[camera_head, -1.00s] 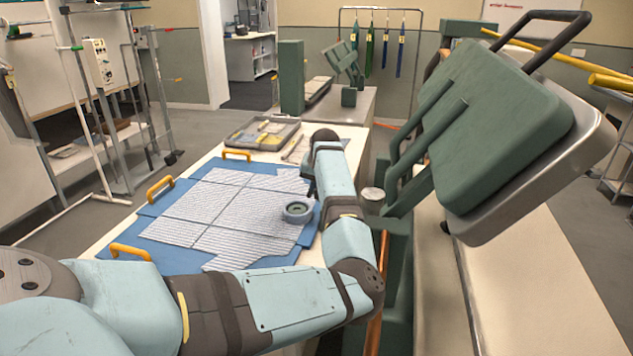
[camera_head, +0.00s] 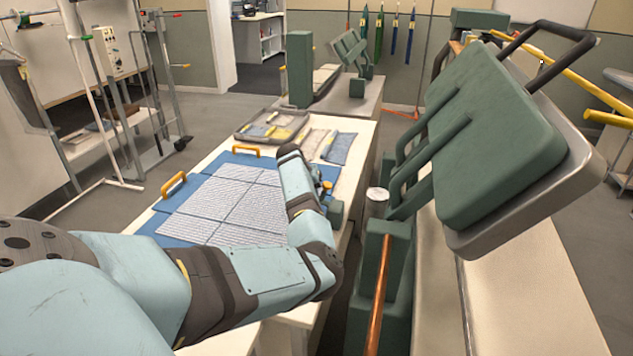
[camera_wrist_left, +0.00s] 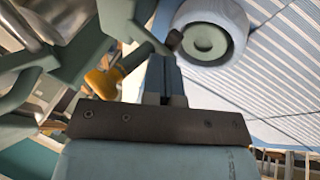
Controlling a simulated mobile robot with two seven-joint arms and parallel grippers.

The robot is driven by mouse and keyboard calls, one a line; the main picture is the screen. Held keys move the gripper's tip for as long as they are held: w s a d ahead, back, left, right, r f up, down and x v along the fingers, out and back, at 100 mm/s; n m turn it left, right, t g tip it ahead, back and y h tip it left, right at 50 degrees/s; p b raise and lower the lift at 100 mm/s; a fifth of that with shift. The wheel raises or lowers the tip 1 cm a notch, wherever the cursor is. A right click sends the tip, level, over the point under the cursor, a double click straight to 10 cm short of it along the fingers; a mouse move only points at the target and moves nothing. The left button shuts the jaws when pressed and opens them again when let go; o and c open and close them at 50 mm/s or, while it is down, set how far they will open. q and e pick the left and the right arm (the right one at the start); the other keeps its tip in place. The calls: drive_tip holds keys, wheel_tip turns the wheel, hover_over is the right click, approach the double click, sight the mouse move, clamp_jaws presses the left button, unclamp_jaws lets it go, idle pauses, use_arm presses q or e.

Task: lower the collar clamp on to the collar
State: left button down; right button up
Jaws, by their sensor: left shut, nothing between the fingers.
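Striped white-and-blue cloth panels (camera_head: 232,203) lie flat on a blue board with orange handles; the collar cannot be told apart. What looks like the collar clamp, a round pale pad with a green centre (camera_wrist_left: 206,40), sits over the striped cloth in the left wrist view. A green bar (camera_wrist_left: 132,18) runs close to it; I cannot tell whether the pad touches the cloth. My left gripper (camera_wrist_left: 168,62) is shut and empty, its tips close to a small dark knob beside the pad. In the head view my arm hides the gripper and pad. My right gripper is not in view.
A small green block (camera_head: 336,213) stands at the table's right edge by my left wrist. A large green press head (camera_head: 495,135) with a black handle hangs tilted at the right. A grey tray (camera_head: 272,127) lies at the table's far end.

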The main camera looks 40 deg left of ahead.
use_arm(q)
drive_tip(key=shift+s+a+f+t+h+p, duration=0.1)
drive_tip(key=shift+a+f+t+h+p, duration=0.1)
drive_tip(key=shift+f+h, duration=0.15)
drive_tip(key=shift+s+a+f+t+h+p, duration=0.1)
drive_tip(key=shift+f+t+h+p, duration=0.1)
drive_tip(key=shift+f+h, duration=0.15)
drive_tip(key=shift+f, duration=0.35)
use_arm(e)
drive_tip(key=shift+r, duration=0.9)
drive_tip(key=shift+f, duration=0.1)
